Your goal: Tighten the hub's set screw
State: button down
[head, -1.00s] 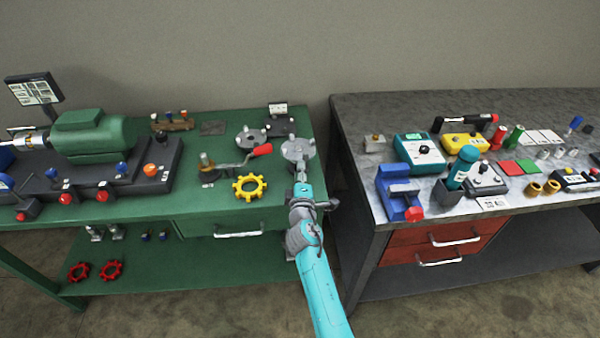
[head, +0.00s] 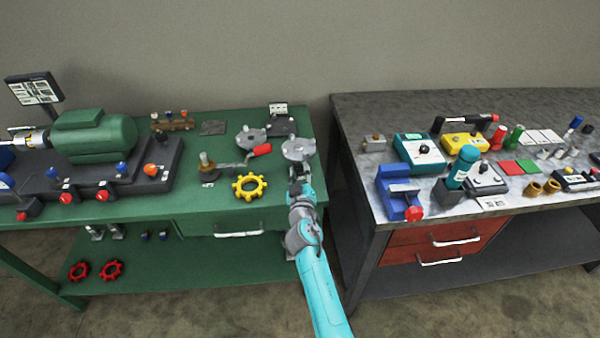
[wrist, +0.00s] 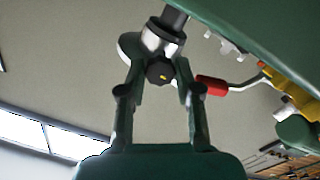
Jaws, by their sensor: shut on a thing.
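The hub (head: 298,149) is a round grey disc at the right end of the green bench. In the wrist view its metal body (wrist: 160,44) stands in front of my fingers. The set screw's black knob (wrist: 160,72), with a small yellow mark, faces the wrist camera. My gripper (head: 298,182) reaches the hub from the front, and its two fingers (wrist: 160,80) are shut on the knob from either side. The screw's thread is hidden. In the head view my wrist hides the knob.
A crank with a red handle (head: 262,150) lies left of the hub, close to my fingers in the wrist view (wrist: 212,86). A yellow gear (head: 250,187) is near the front edge. A second grey disc (head: 250,139) stands behind. The grey bench (head: 350,130) is to the right.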

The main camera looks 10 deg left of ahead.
jog(key=shift+f+m, duration=0.1)
jog(key=shift+m, duration=1)
jog(key=c, duration=0.8)
grip_release()
jog(key=v, duration=1.2)
